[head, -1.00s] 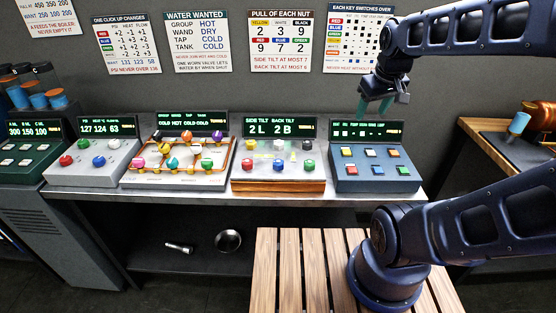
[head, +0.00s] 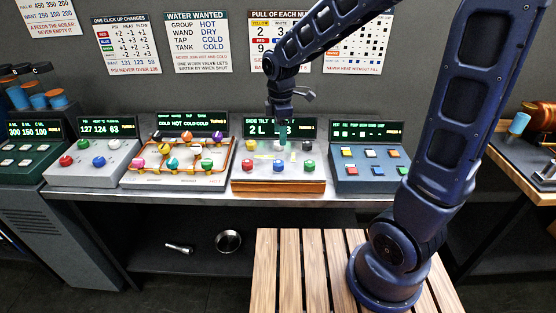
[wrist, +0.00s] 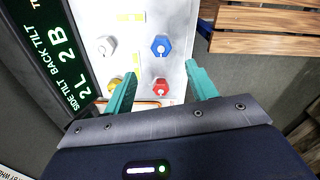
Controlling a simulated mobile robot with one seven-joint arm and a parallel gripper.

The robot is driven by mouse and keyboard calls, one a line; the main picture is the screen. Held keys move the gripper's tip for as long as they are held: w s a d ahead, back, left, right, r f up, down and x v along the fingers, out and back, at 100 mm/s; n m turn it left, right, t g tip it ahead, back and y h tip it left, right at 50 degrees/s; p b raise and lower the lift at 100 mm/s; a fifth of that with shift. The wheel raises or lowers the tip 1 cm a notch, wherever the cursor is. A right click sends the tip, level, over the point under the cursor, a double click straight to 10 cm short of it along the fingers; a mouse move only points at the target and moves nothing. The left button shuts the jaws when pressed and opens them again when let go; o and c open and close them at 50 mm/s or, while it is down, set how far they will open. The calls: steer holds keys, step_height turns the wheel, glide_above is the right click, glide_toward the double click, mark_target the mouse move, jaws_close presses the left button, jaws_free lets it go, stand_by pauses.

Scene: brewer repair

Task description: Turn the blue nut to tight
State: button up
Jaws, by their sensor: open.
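The blue nut (head: 278,168) is in the middle of the front row on the nut panel (head: 250,186). In the wrist view the blue nut (wrist: 160,45) lies just beyond the fingertips, between their lines. My gripper (head: 282,143) is over the panel's back half, fingers pointing down, apart from the blue nut. In the wrist view my gripper (wrist: 161,70) is open and empty, with the red nut (wrist: 160,86) showing between its teal fingers. The panel's display (head: 262,129) reads 2L and 2B, partly covered by my arm in the head view.
A white nut (wrist: 106,46) and a yellow nut (wrist: 115,85) are in the back row. A green nut (head: 308,165) is right of the blue one. A switch panel (head: 370,180) stands to the right and a piped valve panel (head: 175,180) to the left, on the same bench.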

mark_target(278, 162)
steer(key=f, duration=1.1)
steer(key=shift+a+f, duration=0.1)
steer(key=shift+a, duration=0.2)
steer(key=shift+c, duration=0.5)
steer(key=c, duration=0.9)
